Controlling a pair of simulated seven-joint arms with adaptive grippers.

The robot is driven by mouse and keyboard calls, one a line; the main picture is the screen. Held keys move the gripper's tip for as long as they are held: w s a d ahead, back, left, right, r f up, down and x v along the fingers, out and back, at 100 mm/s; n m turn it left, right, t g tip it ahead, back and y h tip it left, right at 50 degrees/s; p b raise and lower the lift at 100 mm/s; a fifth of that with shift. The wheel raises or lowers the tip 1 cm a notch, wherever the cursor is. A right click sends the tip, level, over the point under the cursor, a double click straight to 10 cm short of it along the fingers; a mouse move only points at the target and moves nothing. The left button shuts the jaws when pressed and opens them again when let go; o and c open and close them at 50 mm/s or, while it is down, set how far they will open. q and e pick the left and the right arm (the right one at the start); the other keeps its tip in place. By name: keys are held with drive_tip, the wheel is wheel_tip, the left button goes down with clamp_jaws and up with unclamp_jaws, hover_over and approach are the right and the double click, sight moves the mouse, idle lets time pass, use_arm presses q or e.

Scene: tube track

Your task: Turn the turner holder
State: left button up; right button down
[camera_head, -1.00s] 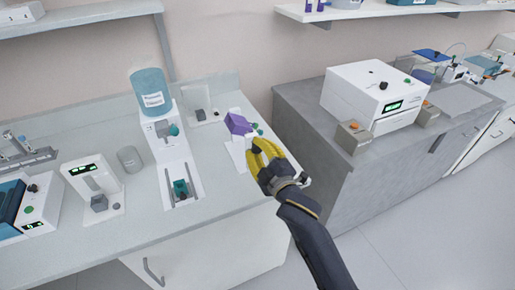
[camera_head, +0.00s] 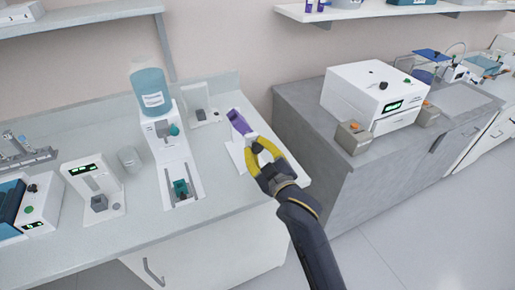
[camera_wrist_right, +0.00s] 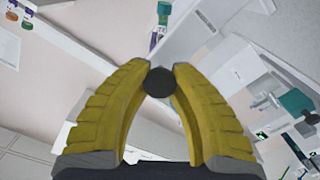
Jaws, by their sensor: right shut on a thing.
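The turner holder (camera_head: 240,122) is a purple piece with a white end on a white stand (camera_head: 236,155), near the right end of the left bench. It sits tilted, sloping down to the right. My right gripper (camera_head: 254,149) has yellow fingers and is at its lower right, partly hiding the stand. In the right wrist view the fingertips are closed on a dark round knob (camera_wrist_right: 159,83). I cannot tell clearly how the knob joins the holder. My left gripper is out of view.
A white dispenser with a blue bottle (camera_head: 151,92) stands left of the holder. A small white stand (camera_head: 202,116) is behind it. A grey side bench with a white box machine (camera_head: 376,97) is to the right, across a gap.

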drive_tip(key=shift+m, duration=0.5)
idle(0.3)
drive_tip(key=c, duration=1)
unclamp_jaws()
drive_tip(key=v, duration=1.2)
drive_tip(key=shift+f, duration=0.1)
